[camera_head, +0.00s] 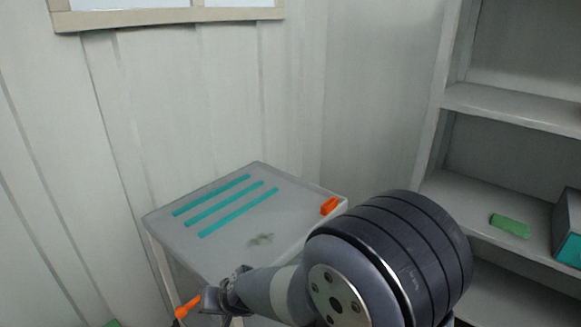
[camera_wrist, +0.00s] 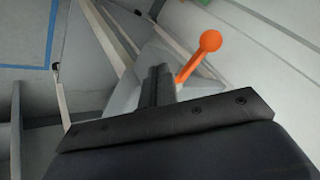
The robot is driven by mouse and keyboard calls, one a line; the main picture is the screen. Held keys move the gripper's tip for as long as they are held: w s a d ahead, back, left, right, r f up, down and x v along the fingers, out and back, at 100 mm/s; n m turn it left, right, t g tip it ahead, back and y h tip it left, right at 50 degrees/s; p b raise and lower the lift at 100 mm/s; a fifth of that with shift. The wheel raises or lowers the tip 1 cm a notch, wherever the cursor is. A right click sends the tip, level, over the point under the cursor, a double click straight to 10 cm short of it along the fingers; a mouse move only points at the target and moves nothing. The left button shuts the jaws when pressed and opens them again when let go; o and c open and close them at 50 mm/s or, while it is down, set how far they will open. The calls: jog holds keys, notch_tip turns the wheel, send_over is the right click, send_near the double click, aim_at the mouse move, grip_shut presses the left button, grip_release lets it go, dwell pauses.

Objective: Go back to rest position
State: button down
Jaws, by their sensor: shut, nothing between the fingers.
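My gripper (camera_wrist: 158,85) shows in the wrist view with its two dark fingers together and nothing between them. An orange lever with a round knob (camera_wrist: 210,41) stands just right of the fingertips; I cannot tell whether they touch. In the head view an orange handle (camera_head: 187,306) shows at the lower left, by the cart's front edge. My arm covers the lower middle of that view, and I cannot make out my fingers there.
A grey cart top (camera_head: 225,240) bears teal strips (camera_head: 211,207) and an orange block (camera_head: 329,206) at its right edge. White shelves (camera_head: 460,195) at the right hold a green block (camera_head: 510,225) and a grey-teal box (camera_head: 570,230). A panelled wall closes the back.

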jog(key=shift+w+d+r+n+g+y+p, duration=0.1)
jog(key=shift+w+d+n+g+y+p, duration=0.2)
jog(key=shift+w+d+n+g, duration=0.75)
jog(key=shift+w+a+f+n+g+y+p, duration=0.15)
jog(key=shift+n+g+p, duration=0.4)
jog(key=shift+n, duration=1.15)
jog(key=shift+w+d+r+n+g+y+p, duration=0.2)
jog(key=shift+w+d+n+g, duration=0.6)
jog(key=shift+n, duration=0.55)
jog(key=shift+a, duration=0.2)
jog(key=shift+s, duration=0.1)
